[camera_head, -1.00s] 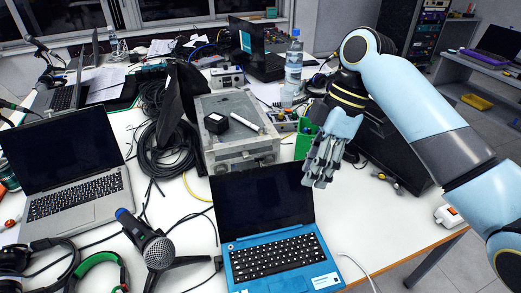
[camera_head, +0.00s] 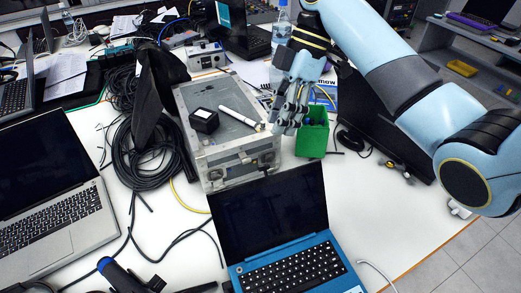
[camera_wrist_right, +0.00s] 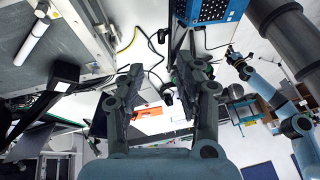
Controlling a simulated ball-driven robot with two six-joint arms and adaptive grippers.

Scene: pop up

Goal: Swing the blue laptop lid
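The blue laptop (camera_head: 292,266) stands at the bottom middle of the head view. Its lid, with a black screen (camera_head: 266,215), is open and leans back. My right gripper (camera_head: 285,128) is beyond the lid's top edge, above the right end of a grey metal case, and apart from the lid. In the right wrist view its two fingers (camera_wrist_right: 160,75) are spread with nothing between them.
The metal case (camera_head: 235,160) holds a black cube (camera_head: 204,120) and a white pen (camera_head: 239,117). A green cup (camera_head: 312,138) stands close to my gripper. A grey laptop (camera_head: 60,215) is left. White table (camera_head: 360,215) is free right of the blue laptop.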

